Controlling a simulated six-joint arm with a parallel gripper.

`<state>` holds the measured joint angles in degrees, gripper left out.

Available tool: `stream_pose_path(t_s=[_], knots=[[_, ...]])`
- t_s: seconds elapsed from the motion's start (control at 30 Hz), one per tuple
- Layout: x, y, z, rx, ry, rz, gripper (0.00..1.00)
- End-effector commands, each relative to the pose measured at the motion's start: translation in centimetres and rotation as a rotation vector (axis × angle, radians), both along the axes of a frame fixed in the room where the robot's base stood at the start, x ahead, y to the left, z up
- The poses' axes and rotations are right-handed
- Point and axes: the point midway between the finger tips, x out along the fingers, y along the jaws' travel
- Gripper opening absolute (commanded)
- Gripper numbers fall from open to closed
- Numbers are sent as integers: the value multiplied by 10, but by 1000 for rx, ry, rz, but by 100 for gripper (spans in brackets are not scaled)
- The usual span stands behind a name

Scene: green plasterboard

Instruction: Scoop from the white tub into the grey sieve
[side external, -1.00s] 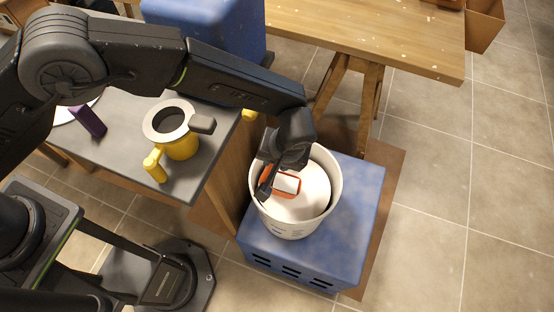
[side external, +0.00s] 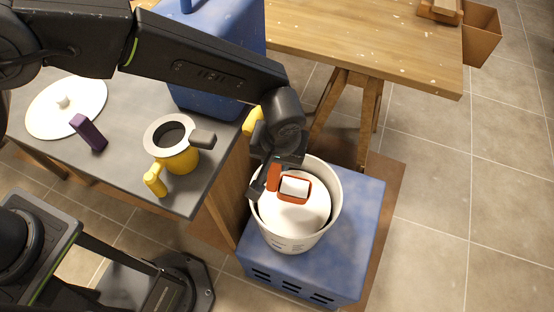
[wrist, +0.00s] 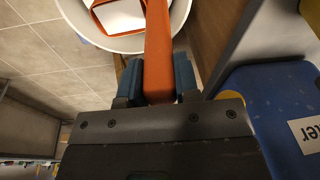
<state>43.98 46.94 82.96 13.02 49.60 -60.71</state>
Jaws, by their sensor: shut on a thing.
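The white tub (side external: 326,208) stands on a blue box, with white material (side external: 292,219) inside. My gripper (side external: 262,184) is at the tub's left back rim, shut on the handle of an orange-red scoop (side external: 307,198). In the wrist view the orange handle (wrist: 158,50) runs out from between my gripper's fingers (wrist: 158,82) over the tub (wrist: 130,42). The scoop's head shows a white load or white inside; I cannot tell which. The grey sieve (side external: 158,143), with a dark middle and a grey handle, rests on a yellow container (side external: 181,161) on the grey worktop.
The blue box (side external: 362,230) bears the tub on the floor. The grey worktop (side external: 125,160) holds a purple block (side external: 89,133), a white round lid (side external: 45,110) and a large blue container (side external: 240,50). A wooden table (side external: 370,40) stands behind. Tiled floor is clear at right.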

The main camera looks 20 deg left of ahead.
Motion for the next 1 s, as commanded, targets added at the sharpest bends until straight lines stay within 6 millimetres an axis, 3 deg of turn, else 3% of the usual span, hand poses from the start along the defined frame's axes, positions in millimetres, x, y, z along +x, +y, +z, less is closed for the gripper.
stream_pose_path(t_s=[0.5, 0.87, 0.9, 1.0], knots=[[0, 0, 34, -77, -13, 1, 0], [0, 0, 39, -88, -14, 1, 0], [0, 0, 39, -88, -14, 1, 26], [0, 0, 38, -88, -14, 1, 17]])
